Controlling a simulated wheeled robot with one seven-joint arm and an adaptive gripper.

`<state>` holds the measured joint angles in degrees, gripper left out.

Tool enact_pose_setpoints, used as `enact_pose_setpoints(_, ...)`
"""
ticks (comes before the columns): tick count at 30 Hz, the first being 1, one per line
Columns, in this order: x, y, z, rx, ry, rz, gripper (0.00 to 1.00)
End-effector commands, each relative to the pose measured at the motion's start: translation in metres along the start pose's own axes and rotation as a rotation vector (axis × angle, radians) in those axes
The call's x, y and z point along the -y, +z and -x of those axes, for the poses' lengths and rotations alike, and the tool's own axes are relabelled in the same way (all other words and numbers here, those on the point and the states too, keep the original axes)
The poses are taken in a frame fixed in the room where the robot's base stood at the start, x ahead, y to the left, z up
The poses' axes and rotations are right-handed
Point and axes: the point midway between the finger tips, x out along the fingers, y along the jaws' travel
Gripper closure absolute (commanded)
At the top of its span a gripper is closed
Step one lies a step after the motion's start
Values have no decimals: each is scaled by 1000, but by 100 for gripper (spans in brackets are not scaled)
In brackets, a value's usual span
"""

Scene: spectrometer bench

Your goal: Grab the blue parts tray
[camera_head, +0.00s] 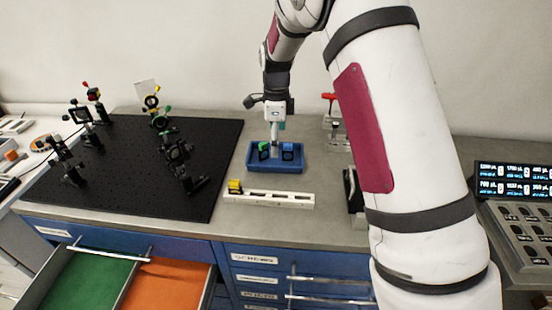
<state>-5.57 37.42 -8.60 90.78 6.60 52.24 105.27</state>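The blue parts tray (275,169) sits on the grey benchtop, right of the black breadboard. It holds a small green-marked part (264,149) and a small blue-marked part (288,151). My gripper (275,144) points down at the tray, its fingertips over or at the tray's back side, between the two parts in the picture. The fingers look small and close together here. I cannot tell whether they touch the tray or hold its wall.
A black breadboard (130,150) with several optic mounts lies left. A white rail (268,197) with a yellow-topped piece lies in front of the tray. A red-handled tool (329,97) stands behind right. An open drawer (120,280) juts out front left. My arm hides the bench on the right.

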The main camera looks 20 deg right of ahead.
Motion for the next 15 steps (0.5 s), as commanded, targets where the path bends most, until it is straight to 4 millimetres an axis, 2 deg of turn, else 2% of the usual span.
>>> enact_pose_setpoints(7, -4, 1, -35, -2, 3, 0, 0)
enact_pose_setpoints(15, -2, 2, -44, 0, 0, 0, 0)
